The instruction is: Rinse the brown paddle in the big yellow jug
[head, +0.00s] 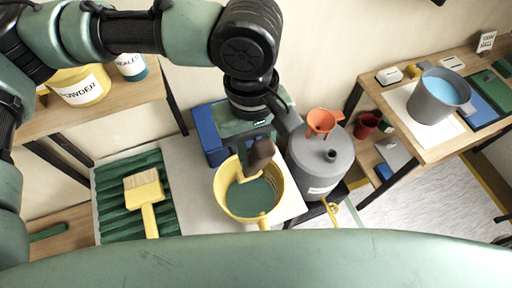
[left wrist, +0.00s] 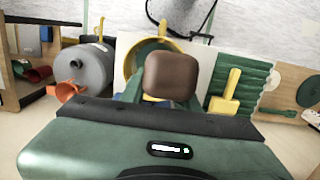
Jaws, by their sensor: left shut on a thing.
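The brown paddle (head: 262,154) is in my left gripper (head: 256,139), over the mouth of the big yellow jug (head: 220,188). In the left wrist view the paddle's brown end (left wrist: 170,76) sits between the fingers and hides part of the jug (left wrist: 134,62). In the head view a pale yellowish part below the brown end reaches down inside the jug's rim. The jug stands upright and holds dark green liquid (head: 250,198). I cannot tell whether the paddle touches the liquid. My right gripper is not in view.
A yellow brush (head: 147,190) lies on a green ribbed tray (head: 108,208) left of the jug. A grey tank (head: 322,165) with an orange funnel (head: 322,121) stands close on the right. A blue box (head: 208,132) is behind. A grey bucket (head: 436,98) stands on the right table.

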